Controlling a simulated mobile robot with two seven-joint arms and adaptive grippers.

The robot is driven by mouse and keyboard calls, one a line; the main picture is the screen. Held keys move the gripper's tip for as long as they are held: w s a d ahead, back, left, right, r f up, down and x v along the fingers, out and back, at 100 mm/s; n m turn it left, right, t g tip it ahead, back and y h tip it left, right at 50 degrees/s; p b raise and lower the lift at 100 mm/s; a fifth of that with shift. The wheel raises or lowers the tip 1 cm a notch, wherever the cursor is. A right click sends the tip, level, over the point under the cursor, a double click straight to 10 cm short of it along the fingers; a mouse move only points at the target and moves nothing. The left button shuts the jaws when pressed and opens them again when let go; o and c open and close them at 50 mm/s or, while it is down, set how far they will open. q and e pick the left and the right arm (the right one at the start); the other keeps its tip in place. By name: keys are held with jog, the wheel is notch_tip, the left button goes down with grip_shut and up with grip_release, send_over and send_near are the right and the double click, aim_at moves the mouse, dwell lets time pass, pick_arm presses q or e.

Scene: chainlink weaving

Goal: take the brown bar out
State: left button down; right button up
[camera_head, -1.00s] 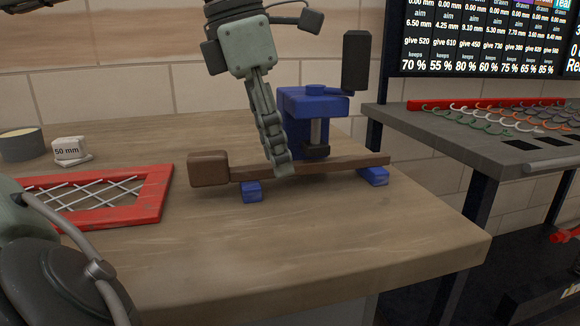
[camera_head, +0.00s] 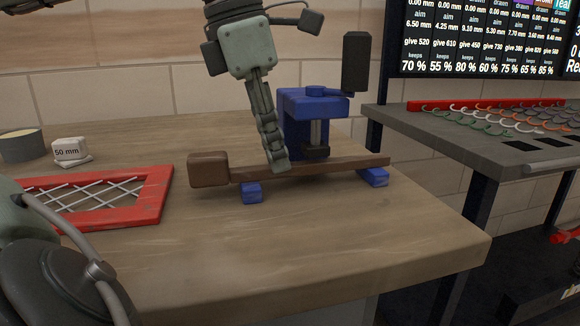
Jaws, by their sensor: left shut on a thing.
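The brown bar (camera_head: 335,166) has a thick block-like handle (camera_head: 209,169) at its left end. It lies across two small blue blocks (camera_head: 251,192) (camera_head: 373,177) in front of a blue press (camera_head: 312,108) on the bench. My left gripper (camera_head: 279,163) comes down from above and is shut on the brown bar, to the right of the handle. Its fingers hide a short part of the bar, and the grip itself is partly hidden. My right gripper does not show.
A red frame with a wire mesh (camera_head: 155,194) lies at left. Behind it are a white 50 mm block (camera_head: 69,150) and a round tin (camera_head: 20,146). A grey side table (camera_head: 462,146) with coloured hooks stands at right. The bench front (camera_head: 300,250) is clear.

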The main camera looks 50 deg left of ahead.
pick_arm(q)
jog(key=shift+w+d+p+v, duration=0.1)
jog(key=shift+w+p+v, duration=0.1)
jog(key=shift+p+v, duration=0.75)
jog(key=shift+w+d+p+v, duration=0.1)
jog(key=shift+w+p+v, duration=0.1)
jog(key=shift+p+v, duration=0.7)
jog(key=shift+w+d+p+v, duration=0.1)
jog(key=shift+w+p+v, duration=0.1)
jog(key=shift+p+v, duration=0.7)
jog(key=shift+r, duration=0.4)
jog(key=shift+s, duration=0.1)
